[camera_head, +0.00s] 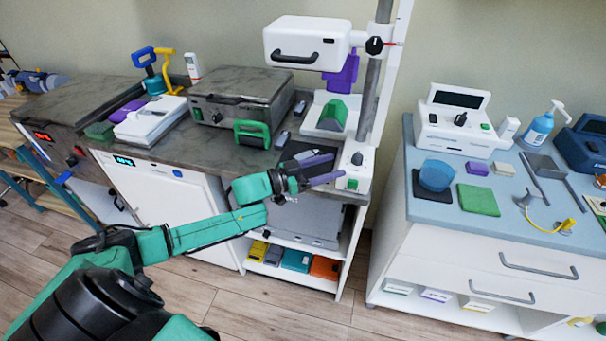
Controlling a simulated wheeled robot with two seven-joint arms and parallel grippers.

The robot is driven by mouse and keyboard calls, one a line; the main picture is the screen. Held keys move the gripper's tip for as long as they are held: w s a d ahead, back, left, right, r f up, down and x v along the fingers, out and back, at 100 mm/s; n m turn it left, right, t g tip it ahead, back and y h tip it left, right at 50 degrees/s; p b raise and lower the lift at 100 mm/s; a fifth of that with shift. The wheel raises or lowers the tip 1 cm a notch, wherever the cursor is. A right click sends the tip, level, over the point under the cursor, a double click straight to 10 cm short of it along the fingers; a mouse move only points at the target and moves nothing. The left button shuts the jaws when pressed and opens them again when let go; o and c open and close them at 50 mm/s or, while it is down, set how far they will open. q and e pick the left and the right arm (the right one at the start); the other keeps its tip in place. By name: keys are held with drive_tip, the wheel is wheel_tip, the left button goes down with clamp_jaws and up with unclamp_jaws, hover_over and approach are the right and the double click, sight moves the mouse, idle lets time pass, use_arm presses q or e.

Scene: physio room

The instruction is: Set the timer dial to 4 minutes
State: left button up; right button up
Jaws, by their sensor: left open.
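Several dials show, and I cannot tell by label which is the timer dial. A dark dial (357,158) sits on the white control box (352,176) at the foot of the grey pole; its marks are too small to read. A black knob (375,45) is on the side of the white lamp head (306,42). Another black dial (460,119) is on the white device with a display at the right. My left gripper (328,167) is open, its purple fingers pointing right, just left of the control box and apparently empty. My right gripper is not in view.
The grey pole (368,95) rises behind the control box. A green-handled item (252,133) and a white stand with a green block (332,115) are on the dark counter (225,148). The blue-topped cabinet (412,212) stands to the right, across a gap.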

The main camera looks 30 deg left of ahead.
use_arm(q)
drive_tip(key=v, duration=0.8)
drive_tip(key=shift+a, duration=0.15)
drive_tip(key=shift+s, duration=0.15)
